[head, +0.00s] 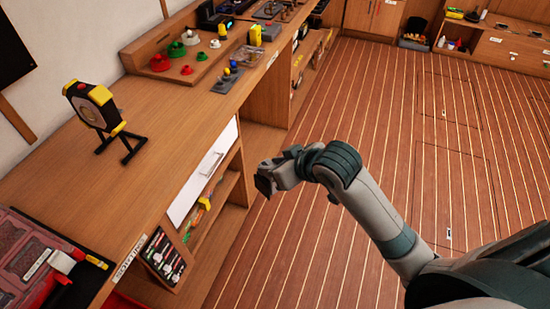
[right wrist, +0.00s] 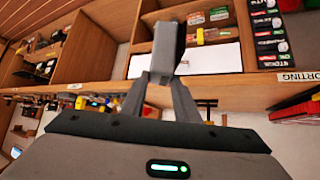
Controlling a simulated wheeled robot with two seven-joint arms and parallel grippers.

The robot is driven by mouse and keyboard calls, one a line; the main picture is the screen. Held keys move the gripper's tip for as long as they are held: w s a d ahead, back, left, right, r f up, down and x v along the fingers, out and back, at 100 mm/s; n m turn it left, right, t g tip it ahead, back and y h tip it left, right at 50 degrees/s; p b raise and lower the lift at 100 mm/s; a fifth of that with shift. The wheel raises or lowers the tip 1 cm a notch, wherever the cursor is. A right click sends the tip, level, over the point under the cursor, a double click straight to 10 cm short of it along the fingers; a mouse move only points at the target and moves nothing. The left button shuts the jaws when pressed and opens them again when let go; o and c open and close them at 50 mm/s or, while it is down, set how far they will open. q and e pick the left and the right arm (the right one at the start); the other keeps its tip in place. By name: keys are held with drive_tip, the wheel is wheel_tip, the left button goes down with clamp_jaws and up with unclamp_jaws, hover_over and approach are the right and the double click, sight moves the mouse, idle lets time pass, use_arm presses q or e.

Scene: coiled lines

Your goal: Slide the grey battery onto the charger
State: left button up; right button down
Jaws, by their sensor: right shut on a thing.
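My right gripper (head: 272,179) is shut on a dark grey block, the grey battery (head: 263,186), and holds it in the air to the right of the workbench. In the right wrist view the battery (right wrist: 168,48) stands up between the two fingertips (right wrist: 160,82). The battery is apart from the bench and the shelves. I cannot tell for sure which thing is the charger; several small dark devices (head: 232,6) stand at the far end of the bench. My left gripper is out of view.
The wooden workbench (head: 165,185) runs along the left, with a yellow-and-black device on a stand (head: 95,107). A white drawer front (head: 203,172) and open shelves lie below its edge. Red, green and white parts (head: 180,55) sit on a tray farther back. The striped floor (head: 330,130) is clear.

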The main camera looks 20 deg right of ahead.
drive_tip(key=shift+s+f+m+t+h, duration=0.2)
drive_tip(key=shift+f+m+t+h, duration=0.15)
drive_tip(key=shift+m+h, duration=0.55)
drive_tip(key=shift+s+d+f+m+h, duration=0.2)
drive_tip(key=shift+d+m+h, duration=0.3)
drive_tip(key=shift+m, duration=0.4)
drive_tip(key=shift+a, duration=0.1)
